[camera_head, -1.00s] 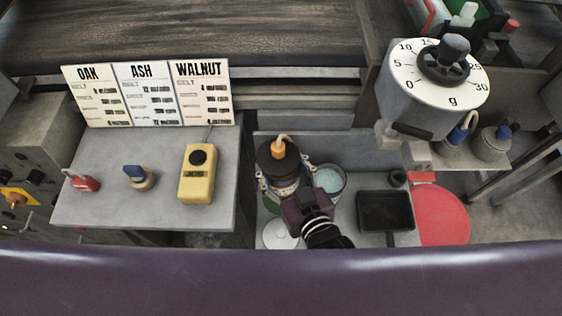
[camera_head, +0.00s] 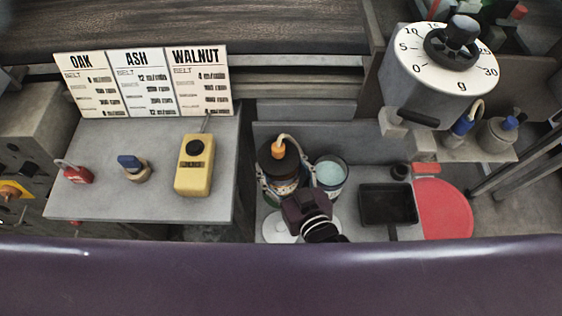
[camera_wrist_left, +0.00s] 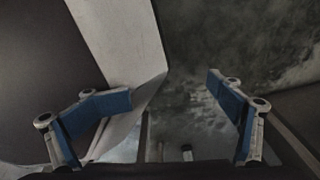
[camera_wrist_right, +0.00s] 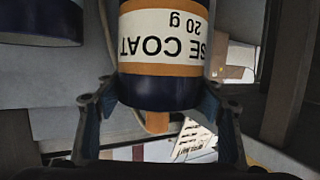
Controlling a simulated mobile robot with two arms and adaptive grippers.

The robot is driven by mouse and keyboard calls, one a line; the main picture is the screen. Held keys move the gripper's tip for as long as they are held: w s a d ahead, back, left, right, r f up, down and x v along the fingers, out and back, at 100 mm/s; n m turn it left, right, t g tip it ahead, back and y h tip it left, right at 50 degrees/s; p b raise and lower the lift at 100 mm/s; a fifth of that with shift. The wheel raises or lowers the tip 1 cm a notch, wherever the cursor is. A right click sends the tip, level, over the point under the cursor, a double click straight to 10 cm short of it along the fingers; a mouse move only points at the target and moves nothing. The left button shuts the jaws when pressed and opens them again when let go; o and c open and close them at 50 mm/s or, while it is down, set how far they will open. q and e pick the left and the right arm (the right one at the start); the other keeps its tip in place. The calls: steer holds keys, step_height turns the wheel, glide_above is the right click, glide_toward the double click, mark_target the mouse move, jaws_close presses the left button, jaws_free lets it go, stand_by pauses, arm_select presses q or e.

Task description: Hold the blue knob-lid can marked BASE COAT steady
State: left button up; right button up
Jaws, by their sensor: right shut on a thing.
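The BASE COAT can (camera_head: 284,185) stands upright in the grey bay, with a dark lid, an orange knob (camera_head: 278,150) and a pale loop on top. In the right wrist view its white label (camera_wrist_right: 165,38) reads upside down, "SE COAT" and "20 g", between orange bands and dark blue. My right gripper (camera_wrist_right: 158,108) is shut on the can, one finger on each side; its wrist hides part of the can in the head view. My left gripper (camera_wrist_left: 180,95) is open with nothing between its fingers; I do not see it in the head view.
An open can of pale liquid (camera_head: 330,173) stands close to the right. A black tray (camera_head: 388,204) and a red disc (camera_head: 443,208) lie further right. A dial scale (camera_head: 445,58) marked g is above. The left bench holds a yellow box (camera_head: 194,166) and recipe cards (camera_head: 140,82).

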steer(key=shift+f+b, duration=0.55)
steer(key=shift+f, duration=0.45)
steer(key=shift+f+b, duration=0.75)
steer(key=shift+f, duration=0.65)
steer(key=shift+p, duration=0.4)
steer(key=shift+f, duration=0.15)
